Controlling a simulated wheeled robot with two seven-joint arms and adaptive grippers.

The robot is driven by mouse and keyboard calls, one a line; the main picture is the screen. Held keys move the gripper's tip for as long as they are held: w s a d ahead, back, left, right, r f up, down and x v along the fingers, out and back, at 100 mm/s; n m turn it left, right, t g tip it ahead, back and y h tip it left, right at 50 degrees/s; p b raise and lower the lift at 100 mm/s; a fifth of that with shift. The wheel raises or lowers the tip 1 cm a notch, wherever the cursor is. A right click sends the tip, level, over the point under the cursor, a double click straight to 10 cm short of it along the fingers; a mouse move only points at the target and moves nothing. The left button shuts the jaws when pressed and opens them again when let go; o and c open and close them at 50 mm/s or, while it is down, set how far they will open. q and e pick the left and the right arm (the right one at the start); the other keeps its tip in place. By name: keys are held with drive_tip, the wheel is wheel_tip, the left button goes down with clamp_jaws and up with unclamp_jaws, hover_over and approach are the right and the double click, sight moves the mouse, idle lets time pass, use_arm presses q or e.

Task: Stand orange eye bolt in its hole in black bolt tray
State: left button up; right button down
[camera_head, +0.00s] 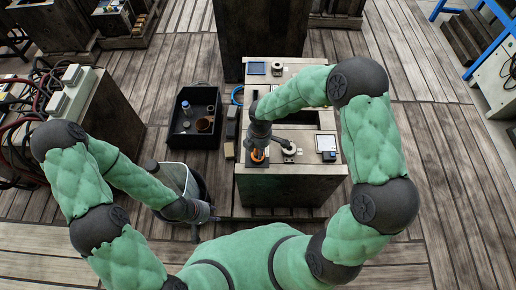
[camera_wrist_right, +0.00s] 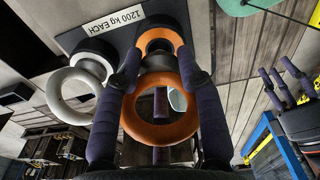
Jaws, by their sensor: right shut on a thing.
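The orange eye bolt (camera_wrist_right: 153,133) has its ring between the purple fingers of my right gripper (camera_wrist_right: 160,68), which is shut on it. In the head view my right gripper (camera_head: 259,146) points down over the orange eye bolt (camera_head: 258,157). The black bolt tray (camera_wrist_right: 124,42), with a "1200 kg EACH" label, lies under it. An orange collar shows at the tray, but I cannot tell whether the shank is in a hole. A white eye bolt (camera_wrist_right: 72,97) stands beside it. My left gripper (camera_head: 202,212) hangs empty at lower left; its fingers look spread in the wrist view (camera_wrist_right: 287,88).
The tray rests on a wooden-sided workbench (camera_head: 290,188). A small white-screened device (camera_head: 326,144) stands to its right. A black crate (camera_head: 183,139) with several small items lies on the floor at left.

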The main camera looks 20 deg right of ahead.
drive_tip(key=shift+f+b, duration=0.6)
drive_tip(key=shift+f, duration=0.35)
idle(1.6)
idle(0.4)
drive_tip(key=shift+r+p, duration=2.05)
drive_tip(key=shift+r, duration=0.25)
drive_tip(key=shift+f, duration=0.1)
drive_tip(key=shift+f+b, duration=0.9)
drive_tip(key=shift+f, duration=0.3)
drive_tip(key=shift+f+b, duration=0.65)
drive_tip(key=shift+f, duration=0.35)
idle(0.4)
